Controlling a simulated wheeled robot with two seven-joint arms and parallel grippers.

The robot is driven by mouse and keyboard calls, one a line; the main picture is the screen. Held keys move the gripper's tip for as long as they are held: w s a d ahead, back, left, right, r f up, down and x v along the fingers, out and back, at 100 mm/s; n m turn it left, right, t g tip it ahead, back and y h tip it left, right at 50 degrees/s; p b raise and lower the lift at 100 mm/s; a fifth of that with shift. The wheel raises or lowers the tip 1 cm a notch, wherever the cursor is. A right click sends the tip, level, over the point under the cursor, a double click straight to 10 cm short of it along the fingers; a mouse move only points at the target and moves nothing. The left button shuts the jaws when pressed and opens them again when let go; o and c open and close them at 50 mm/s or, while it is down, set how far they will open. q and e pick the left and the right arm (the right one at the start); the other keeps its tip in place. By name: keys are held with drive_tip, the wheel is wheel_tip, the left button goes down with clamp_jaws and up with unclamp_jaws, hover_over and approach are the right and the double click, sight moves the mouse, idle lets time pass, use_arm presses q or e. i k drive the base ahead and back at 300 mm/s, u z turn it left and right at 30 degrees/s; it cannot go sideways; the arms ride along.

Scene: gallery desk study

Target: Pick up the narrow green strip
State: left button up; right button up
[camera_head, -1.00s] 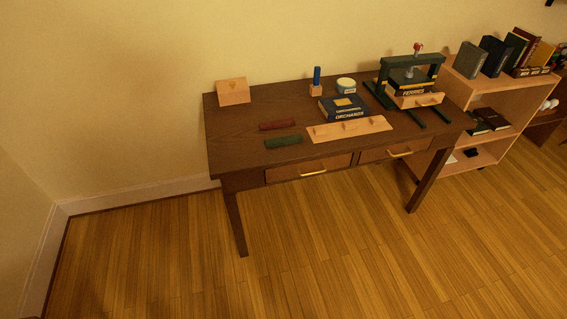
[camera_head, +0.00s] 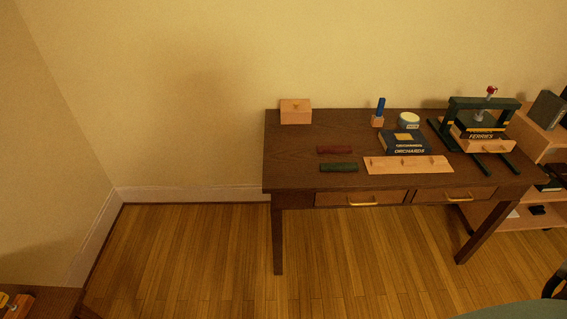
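The narrow green strip (camera_head: 339,167) lies flat on the dark wooden desk (camera_head: 290,160), near its front edge and left of the middle. A dark red strip (camera_head: 335,150) lies just behind it, apart from it. A pale wooden board (camera_head: 408,165) with small raised pieces lies to the right of the green strip, with a small gap between them. Neither of my grippers shows in the head view.
On the desk stand a wooden box (camera_head: 295,112), a blue-handled tool (camera_head: 380,112), a round tin (camera_head: 409,120), a dark book (camera_head: 403,142) and a book press (camera_head: 484,125). A shelf (camera_head: 542,140) stands at the right. Floor (camera_head: 190,250) left of the desk is clear.

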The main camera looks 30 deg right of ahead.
sight(338, 167)
drive_tip(key=u, duration=0.15)
drive_tip(key=i, duration=2.45)
drive_tip(key=u, duration=0.3)
